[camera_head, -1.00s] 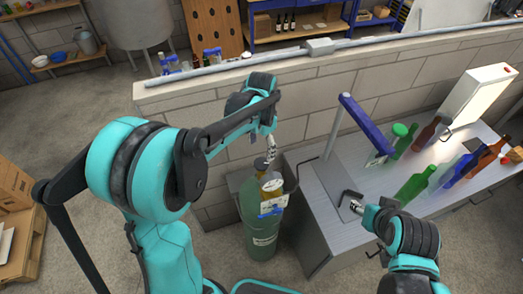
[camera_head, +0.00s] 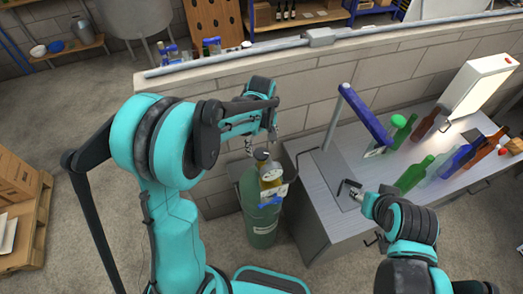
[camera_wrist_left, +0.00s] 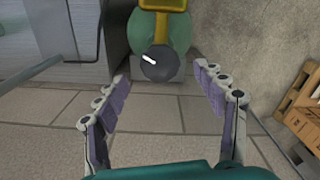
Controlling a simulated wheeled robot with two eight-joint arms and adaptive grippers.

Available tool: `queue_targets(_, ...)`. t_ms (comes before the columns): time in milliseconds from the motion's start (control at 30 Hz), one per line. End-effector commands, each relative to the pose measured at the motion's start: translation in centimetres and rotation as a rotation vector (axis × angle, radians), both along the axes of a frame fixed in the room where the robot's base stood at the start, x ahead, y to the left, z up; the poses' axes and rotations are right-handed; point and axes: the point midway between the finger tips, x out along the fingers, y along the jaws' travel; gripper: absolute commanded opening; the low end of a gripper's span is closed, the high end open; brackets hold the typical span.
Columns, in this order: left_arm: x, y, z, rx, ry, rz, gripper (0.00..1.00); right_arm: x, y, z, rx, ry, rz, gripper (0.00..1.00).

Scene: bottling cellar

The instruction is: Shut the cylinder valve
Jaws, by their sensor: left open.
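The green gas cylinder (camera_head: 262,225) stands upright on the floor between the block wall and the end of the metal bench. Its dark round valve knob (camera_head: 261,153) is on top, above a yellow-brass part (camera_head: 270,172). In the left wrist view the knob (camera_wrist_left: 160,66) has a white mark and the cylinder's green shoulder (camera_wrist_left: 145,32) shows behind it. My left gripper (camera_head: 262,143) is open just above the knob. Its fingers (camera_wrist_left: 161,76) stand on either side of the knob, apart from it. My right gripper (camera_head: 350,188) is over the bench's left end; its jaws are unclear.
The metal bench (camera_head: 318,205) holds several coloured bottles, a blue slanted post (camera_head: 368,115) and a lit white panel (camera_head: 480,88). The low block wall (camera_head: 300,85) runs behind the cylinder. Cardboard boxes (camera_head: 15,185) on a pallet stand at far left. Floor left of the cylinder is clear.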

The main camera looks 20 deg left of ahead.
Motion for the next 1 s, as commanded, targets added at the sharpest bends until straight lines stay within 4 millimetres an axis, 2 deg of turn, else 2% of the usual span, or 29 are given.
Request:
queue_targets(100,0.0,0.0,-2.0,0.000,0.000,-0.001,0.70,0.0,0.0,-0.1,0.000,0.000,0.000,0.48)
queue_targets(233,0.0,0.0,-3.4,0.000,0.000,-0.001,0.70,0.0,0.0,-0.2,0.000,0.000,0.000,0.48)
queue_targets(567,0.0,0.0,-4.0,0.000,0.000,-0.002,0.70,0.0,0.0,-0.2,0.000,0.000,0.000,0.48)
queue_targets(600,0.0,0.0,-4.0,0.000,0.000,-0.002,0.68,0.0,0.0,-0.2,0.000,0.000,0.000,0.48)
queue_targets(767,0.0,0.0,-4.0,0.000,0.000,-0.002,0.25,0.0,0.0,-0.2,0.000,0.000,0.000,0.48)
queue_targets(800,0.0,0.0,-4.0,0.000,0.000,-0.002,0.21,0.0,0.0,-0.2,0.000,0.000,0.000,0.48)
queue_targets(1000,0.0,0.0,-4.0,0.000,0.000,-0.007,0.21,0.0,0.0,-0.2,0.000,0.000,0.000,0.48)
